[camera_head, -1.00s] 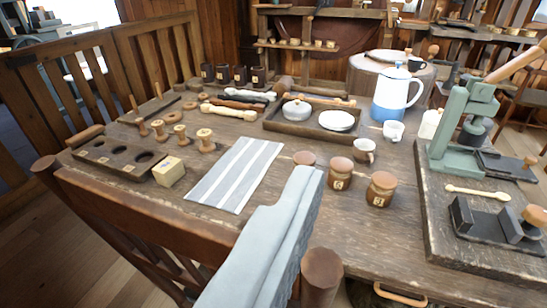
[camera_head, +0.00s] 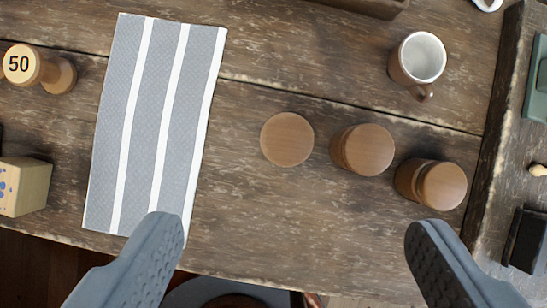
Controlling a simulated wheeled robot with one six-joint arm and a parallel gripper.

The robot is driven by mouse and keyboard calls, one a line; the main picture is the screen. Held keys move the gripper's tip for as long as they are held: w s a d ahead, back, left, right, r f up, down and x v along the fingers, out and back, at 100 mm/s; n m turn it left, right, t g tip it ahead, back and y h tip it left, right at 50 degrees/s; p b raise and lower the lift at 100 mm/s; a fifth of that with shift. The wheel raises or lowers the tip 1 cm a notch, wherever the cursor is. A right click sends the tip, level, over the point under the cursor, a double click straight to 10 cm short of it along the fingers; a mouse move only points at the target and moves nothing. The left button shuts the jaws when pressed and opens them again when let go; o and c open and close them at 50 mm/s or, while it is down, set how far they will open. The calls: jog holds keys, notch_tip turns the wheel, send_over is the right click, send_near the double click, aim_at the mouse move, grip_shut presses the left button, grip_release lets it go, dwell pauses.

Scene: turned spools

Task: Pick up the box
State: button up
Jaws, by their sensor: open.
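The box (camera_head: 24,188) is a small pale yellow block with blue marks on one face. It sits on the wooden table at the far left of the view, partly cut off by the picture edge. My gripper (camera_head: 295,228) is open and empty, its two grey fingers spread wide at the bottom of the view. The gripper is to the right of the box and apart from it. The left finger overlaps the near end of the striped cloth in the picture.
A grey and white striped cloth (camera_head: 155,125) lies between the box and three round wooden jars (camera_head: 287,139). A spool marked 50 (camera_head: 40,69) lies behind the box. A mug (camera_head: 417,60) stands at the back right. The table's front edge runs below the jars.

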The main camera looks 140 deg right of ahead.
aim_at(283, 132)
jog(key=w+f+g, duration=0.1)
jog(key=f, duration=0.4)
jog(key=w+f+g, duration=0.2)
jog(key=f, duration=0.4)
jog(key=w+f+g, duration=0.1)
jog(key=w+f, duration=0.1)
jog(key=f, duration=0.4)
jog(key=shift+w+f+n+g, duration=0.1)
jog(key=shift+w+n+g, duration=0.1)
jog(key=shift+n+g, duration=0.2)
jog(key=shift+s+d+f, duration=0.15)
jog(key=shift+f, duration=1.2)
jog(key=shift+s+d+f, duration=0.1)
jog(key=shift+s+f, duration=0.05)
jog(key=shift+f, duration=1.2)
jog(key=c, duration=1.1)
